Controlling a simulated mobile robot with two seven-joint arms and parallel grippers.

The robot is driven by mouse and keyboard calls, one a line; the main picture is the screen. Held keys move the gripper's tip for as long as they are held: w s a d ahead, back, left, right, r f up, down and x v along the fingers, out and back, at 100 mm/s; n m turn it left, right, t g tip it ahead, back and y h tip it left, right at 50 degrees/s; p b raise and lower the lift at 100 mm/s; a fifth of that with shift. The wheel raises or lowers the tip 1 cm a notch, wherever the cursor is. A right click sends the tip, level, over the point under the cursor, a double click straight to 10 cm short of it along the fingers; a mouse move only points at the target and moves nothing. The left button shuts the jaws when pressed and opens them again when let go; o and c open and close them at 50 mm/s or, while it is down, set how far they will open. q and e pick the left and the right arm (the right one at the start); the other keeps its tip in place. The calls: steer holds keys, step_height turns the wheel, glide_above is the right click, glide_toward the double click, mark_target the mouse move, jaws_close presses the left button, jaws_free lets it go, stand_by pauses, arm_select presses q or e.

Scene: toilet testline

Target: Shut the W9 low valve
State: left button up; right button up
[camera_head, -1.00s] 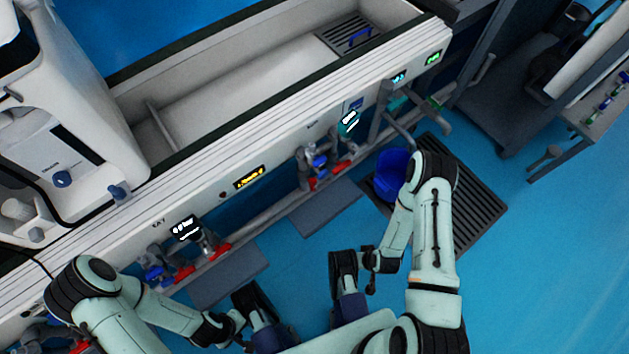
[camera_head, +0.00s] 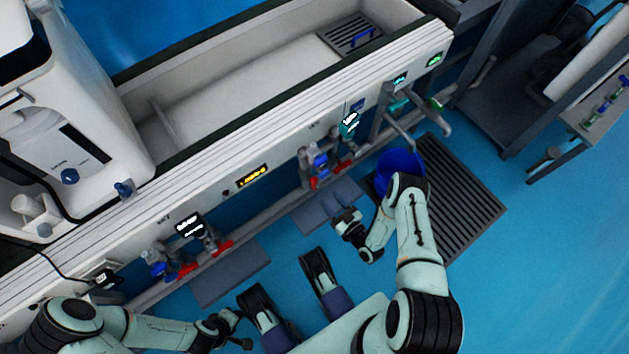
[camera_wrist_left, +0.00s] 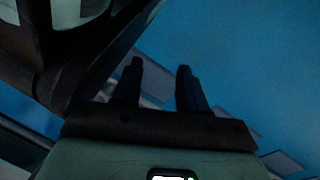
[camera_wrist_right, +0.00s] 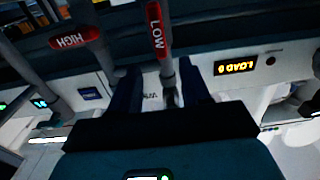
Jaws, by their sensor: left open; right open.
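The W9 low valve shows in the right wrist view as a red handle marked LOW (camera_wrist_right: 157,30) on a grey pipe. In the head view its red handle (camera_head: 314,183) is below the bench front, right of the yellow display. My right gripper (camera_head: 349,217) is just below and to the right of it. In the right wrist view my right gripper (camera_wrist_right: 160,85) is open, with the valve's stem appearing between the fingers; whether they touch it I cannot tell. My left gripper (camera_wrist_left: 160,80) is open and empty, over the floor, away from the valves.
A red handle marked HIGH (camera_wrist_right: 75,37) is beside the low one. The LOAD 0 display (camera_head: 252,176) is on the bench front. Another valve pair (camera_head: 190,262) is to the left. A blue bucket (camera_head: 402,165) stands close to my right arm, on a floor grate (camera_head: 465,200).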

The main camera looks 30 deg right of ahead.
mark_target(317, 184)
arm_select(q)
steer(key=s+f+g+b, duration=0.2)
steer(key=s+f, duration=0.1)
steer(key=s, duration=0.3)
steer(key=shift+a+b, duration=0.3)
steer(key=shift+a, duration=0.05)
arm_select(e)
steer(key=w, duration=0.9)
steer(key=shift+w+a, duration=0.35)
steer(key=shift+a, duration=0.05)
arm_select(q)
steer(key=shift+w, duration=0.1)
arm_select(e)
jaws_close()
